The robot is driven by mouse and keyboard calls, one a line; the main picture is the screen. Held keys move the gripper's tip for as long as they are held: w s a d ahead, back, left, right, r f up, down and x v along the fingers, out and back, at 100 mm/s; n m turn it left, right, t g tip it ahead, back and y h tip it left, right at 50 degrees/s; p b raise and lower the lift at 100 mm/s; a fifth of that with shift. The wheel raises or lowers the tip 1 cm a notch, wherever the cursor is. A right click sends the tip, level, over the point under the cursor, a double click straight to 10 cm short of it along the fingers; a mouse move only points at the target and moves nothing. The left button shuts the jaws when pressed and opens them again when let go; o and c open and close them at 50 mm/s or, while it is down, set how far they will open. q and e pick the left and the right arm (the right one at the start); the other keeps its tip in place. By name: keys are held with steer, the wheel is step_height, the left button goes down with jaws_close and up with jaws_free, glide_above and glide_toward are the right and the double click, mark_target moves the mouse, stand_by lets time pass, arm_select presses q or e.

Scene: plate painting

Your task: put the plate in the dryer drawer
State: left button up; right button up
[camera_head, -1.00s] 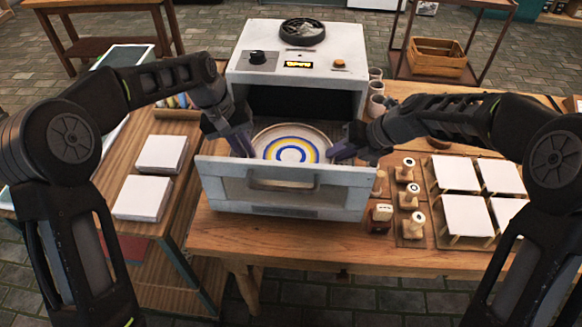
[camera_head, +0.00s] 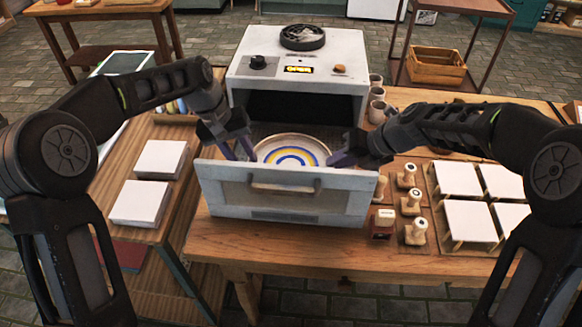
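The dryer (camera_head: 345,72) is a light grey box with its drawer (camera_head: 225,185) pulled out toward me. The plate (camera_head: 315,142), pale with blue and yellow painted rings, lies roughly level inside the drawer. The drawer front hides the plate's near edge. My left gripper (camera_head: 238,150) is at the plate's left side, with its purple fingers spread apart and reaching down into the drawer. My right gripper (camera_head: 343,159) is at the plate's right rim. Its fingers overlap in view, so I cannot tell its opening or whether it touches the plate.
White square blocks (camera_head: 161,159) sit on the left bench. Wooden stamps (camera_head: 415,231) and white tiles (camera_head: 468,221) stand on the table to the right of the drawer. Cups (camera_head: 377,108) stand beside the dryer. The table's front strip is clear.

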arm_select(q)
steer(key=v, duration=0.6)
steer(key=shift+r, duration=0.35)
arm_select(e)
steer(key=shift+s+d+f, duration=0.15)
steer(key=shift+s+f, duration=0.15)
steer(key=shift+f, duration=0.35)
arm_select(q)
steer(key=shift+a, duration=0.1)
arm_select(e)
steer(key=shift+d+r, duration=0.2)
steer(key=shift+r, duration=0.2)
steer(key=v, duration=0.8)
steer(key=shift+w+a+r, duration=0.25)
steer(key=shift+a, duration=0.1)
arm_select(q)
steer(key=shift+c, duration=0.3)
